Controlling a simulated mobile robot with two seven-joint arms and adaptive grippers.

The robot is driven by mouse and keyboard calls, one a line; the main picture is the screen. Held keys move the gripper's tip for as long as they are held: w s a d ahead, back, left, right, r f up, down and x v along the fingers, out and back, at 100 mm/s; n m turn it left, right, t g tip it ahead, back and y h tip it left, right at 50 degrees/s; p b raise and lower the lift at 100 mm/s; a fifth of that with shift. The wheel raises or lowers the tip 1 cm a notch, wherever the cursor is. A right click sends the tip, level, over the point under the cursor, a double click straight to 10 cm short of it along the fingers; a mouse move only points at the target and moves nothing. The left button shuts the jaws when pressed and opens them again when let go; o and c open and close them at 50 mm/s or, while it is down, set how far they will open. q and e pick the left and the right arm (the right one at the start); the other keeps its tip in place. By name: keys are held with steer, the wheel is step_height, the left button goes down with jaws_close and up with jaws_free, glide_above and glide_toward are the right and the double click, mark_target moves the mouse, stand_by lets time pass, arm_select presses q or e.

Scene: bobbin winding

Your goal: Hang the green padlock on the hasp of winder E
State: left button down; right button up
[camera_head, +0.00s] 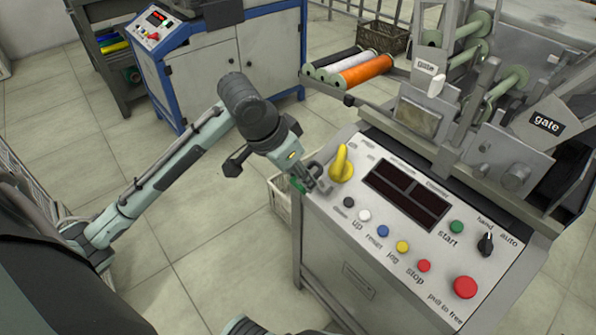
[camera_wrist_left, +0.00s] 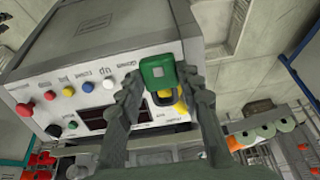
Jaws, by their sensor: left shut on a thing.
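The green padlock (camera_wrist_left: 158,72) sits between the fingers of my left gripper (camera_wrist_left: 158,80), which is shut on it. In the head view the left gripper (camera_head: 312,180) is at the left edge of the winder's control panel, and only a sliver of the green padlock (camera_head: 297,185) shows. A yellow handle (camera_head: 341,163) stands on the panel just right of the gripper. In the left wrist view the yellow handle (camera_wrist_left: 181,104) is partly behind the padlock and a finger. I cannot clearly make out a hasp or the shackle's relation to it. My right gripper is not in view.
The sloping panel (camera_head: 330,205) carries several buttons, a dark display (camera_head: 408,195) and a black selector knob (camera_head: 486,243). Orange and other spools (camera_head: 362,71) lie behind it. A pale crate (camera_head: 279,196) stands on the floor beside the winder. A blue-framed cabinet (camera_head: 272,58) stands behind.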

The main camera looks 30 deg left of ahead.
arm_select(q)
steer(key=shift+x, duration=2.1)
steer(key=shift+f, duration=0.2)
steer(key=shift+x, duration=0.9)
steer(key=shift+s+a+f, duration=0.1)
steer(key=shift+s+f, duration=0.2)
steer(key=shift+s, duration=0.1)
stand_by(0.3)
steer(key=c, duration=1)
jaws_free()
steer(key=shift+o, duration=0.2)
steer(key=v, duration=1.2)
steer(key=shift+r, duration=0.15)
